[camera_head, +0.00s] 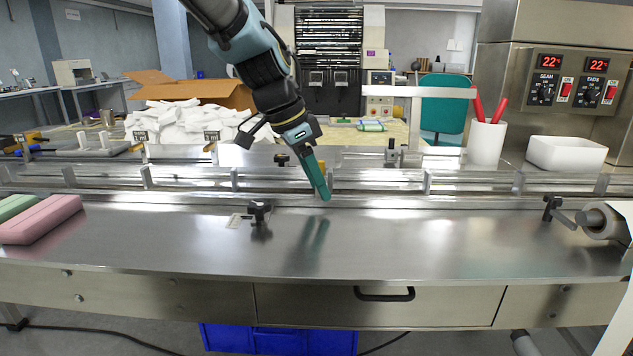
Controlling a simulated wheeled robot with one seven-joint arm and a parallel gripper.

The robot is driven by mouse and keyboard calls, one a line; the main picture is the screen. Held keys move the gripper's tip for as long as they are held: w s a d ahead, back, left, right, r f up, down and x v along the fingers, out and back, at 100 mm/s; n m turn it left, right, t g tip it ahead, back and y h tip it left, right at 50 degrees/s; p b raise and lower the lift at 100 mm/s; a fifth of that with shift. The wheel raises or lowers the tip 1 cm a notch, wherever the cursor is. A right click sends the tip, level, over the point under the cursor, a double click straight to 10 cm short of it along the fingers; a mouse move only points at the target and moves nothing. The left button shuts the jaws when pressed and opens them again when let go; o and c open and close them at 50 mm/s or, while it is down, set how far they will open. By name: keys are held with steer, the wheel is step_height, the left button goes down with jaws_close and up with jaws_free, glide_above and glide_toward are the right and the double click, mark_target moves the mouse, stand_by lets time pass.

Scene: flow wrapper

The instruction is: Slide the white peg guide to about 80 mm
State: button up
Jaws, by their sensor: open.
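My gripper (320,188) reaches down from the top centre, tilted, with teal fingers over the long metal rails (380,186). The fingers are seen nearly edge-on; they are open, and nothing shows held between them. A black knob clamp (259,211) stands on the steel deck to the left of and nearer than the fingertips. A small pale scale plate (234,220) lies beside it; its marks are too small to read. A yellowish piece (322,166) shows just behind the fingers. I cannot tell for certain which part is the white peg guide.
Pink (42,219) and green blocks lie at the left. A film roll (602,221) and another black clamp (553,206) are at the right. A white cup (486,143) with red sticks and a white tub (566,154) stand behind. The front deck (400,245) is mostly clear.

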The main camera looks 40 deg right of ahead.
jaws_close()
stand_by(0.3)
steer(key=shift+f, duration=0.1)
stand_by(1.0)
